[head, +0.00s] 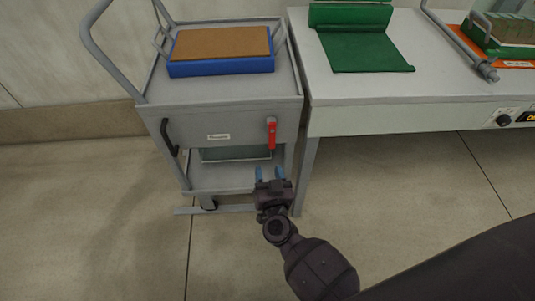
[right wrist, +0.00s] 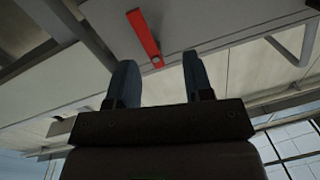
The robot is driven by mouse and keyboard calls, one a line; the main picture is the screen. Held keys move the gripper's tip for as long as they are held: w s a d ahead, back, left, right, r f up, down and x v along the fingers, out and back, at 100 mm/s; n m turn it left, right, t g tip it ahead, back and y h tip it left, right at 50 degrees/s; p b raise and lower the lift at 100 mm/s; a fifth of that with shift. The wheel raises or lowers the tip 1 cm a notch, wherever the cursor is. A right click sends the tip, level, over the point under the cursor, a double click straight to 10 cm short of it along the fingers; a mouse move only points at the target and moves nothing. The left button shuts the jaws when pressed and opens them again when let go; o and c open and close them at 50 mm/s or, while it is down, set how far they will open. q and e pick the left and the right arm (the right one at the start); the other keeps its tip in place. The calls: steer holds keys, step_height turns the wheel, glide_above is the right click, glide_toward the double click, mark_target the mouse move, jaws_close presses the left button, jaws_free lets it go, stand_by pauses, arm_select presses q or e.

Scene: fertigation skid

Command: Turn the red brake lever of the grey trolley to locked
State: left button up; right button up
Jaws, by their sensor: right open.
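The grey trolley (head: 195,125) stands left of the white table. Its red brake lever (head: 272,135) is on the right part of the front panel and hangs down from its pivot. In the right wrist view the red lever (right wrist: 143,35) shows beyond the fingertips, at a slant, apart from them. My right gripper (head: 272,172) is open and empty, just below the lever in the head view. Its two blue fingers (right wrist: 158,80) are spread in the right wrist view. My left gripper is not in view.
A blue tray with a brown top (head: 222,68) sits on the trolley's top shelf. A black handle (head: 168,137) is at the panel's left. The white table (head: 385,90) stands close at the right, with a green stand (head: 365,52). The floor in front is clear.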

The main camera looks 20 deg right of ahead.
mark_target(272, 144)
steer(key=shift+n+h, duration=0.4)
steer(key=shift+h, duration=0.5)
steer(key=w+d, duration=0.1)
steer(key=w, duration=0.1)
steer(key=w+d+b, duration=0.1)
steer(key=w, duration=0.1)
steer(key=w+d, duration=0.1)
steer(key=w, duration=0.1)
steer(key=shift+d+f, duration=0.25)
steer(key=shift+d, duration=0.05)
steer(key=b+x, duration=0.1)
steer(key=x, duration=0.2)
steer(key=shift+w+d+r, duration=0.1)
steer(key=shift+w+d, duration=0.1)
steer(key=shift+w, duration=0.5)
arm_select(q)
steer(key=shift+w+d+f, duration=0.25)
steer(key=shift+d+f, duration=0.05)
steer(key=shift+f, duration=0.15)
arm_select(e)
jaws_close()
